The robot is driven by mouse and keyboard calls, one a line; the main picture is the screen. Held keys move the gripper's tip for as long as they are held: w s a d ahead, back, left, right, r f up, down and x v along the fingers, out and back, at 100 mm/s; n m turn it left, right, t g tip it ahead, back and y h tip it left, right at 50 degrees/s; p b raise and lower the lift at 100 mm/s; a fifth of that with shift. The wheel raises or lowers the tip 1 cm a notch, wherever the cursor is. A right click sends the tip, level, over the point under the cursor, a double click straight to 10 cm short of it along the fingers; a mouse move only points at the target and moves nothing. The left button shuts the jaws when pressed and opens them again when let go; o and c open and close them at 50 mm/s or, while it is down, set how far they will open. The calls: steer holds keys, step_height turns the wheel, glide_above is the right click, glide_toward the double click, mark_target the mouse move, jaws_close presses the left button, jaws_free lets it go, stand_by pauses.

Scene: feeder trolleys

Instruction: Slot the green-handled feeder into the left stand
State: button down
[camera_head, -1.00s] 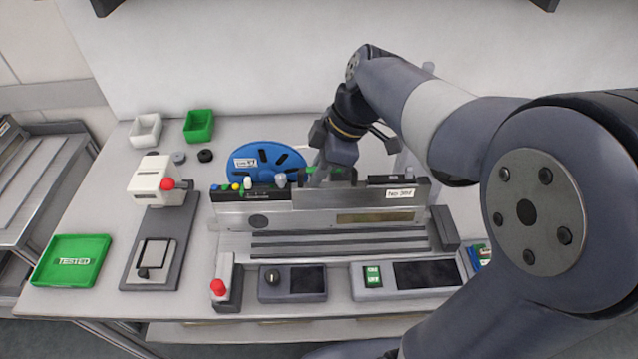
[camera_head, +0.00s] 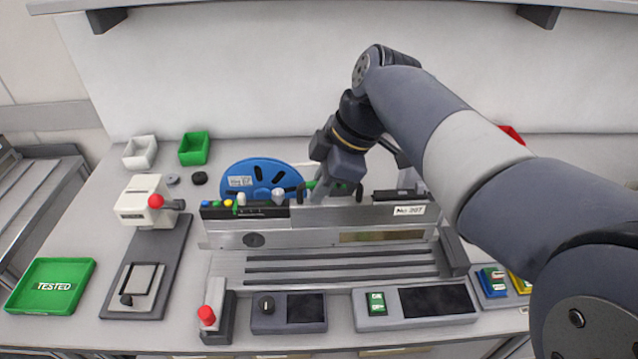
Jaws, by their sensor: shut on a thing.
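The feeder (camera_head: 300,232) is a long silver body with a black top strip, colored knobs and a white number label, plus a blue reel (camera_head: 262,178) behind it. My gripper (camera_head: 322,188) is shut on its green handle, which shows only in part between the fingers. The feeder lies level along the back of a grey stand (camera_head: 340,265) with several dark lengthwise grooves, the only stand in view. The front grooves are bare. The feeder hides the stand's rear, so I cannot tell whether it touches the stand or hangs just above it.
A lever press (camera_head: 150,250) and a green "TESTED" tray (camera_head: 50,287) are at left. White (camera_head: 140,152) and green (camera_head: 194,148) bins stand behind. A red-knobbed lever (camera_head: 208,320) and control boxes (camera_head: 415,305) line the front. Small colored items (camera_head: 492,281) lie at right.

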mark_target(322, 205)
steer(key=shift+s+d+f+t+b, duration=0.1)
steer(key=shift+s+f+t+b, duration=0.15)
steer(key=shift+f+b, duration=0.7)
steer(key=shift+s+d+f+t+b, duration=0.15)
steer(key=shift+s+f+b, duration=0.2)
steer(key=shift+f+b, duration=0.55)
steer(key=shift+a+r, duration=0.1)
steer(key=shift+r, duration=0.1)
steer(key=shift+f+b, duration=1)
steer(key=shift+f, duration=0.1)
stand_by(0.9)
steer(key=shift+s+d, duration=0.1)
steer(key=shift+d, duration=1.35)
stand_by(0.3)
steer(key=c, duration=1.4)
jaws_free()
steer(key=shift+f, duration=0.1)
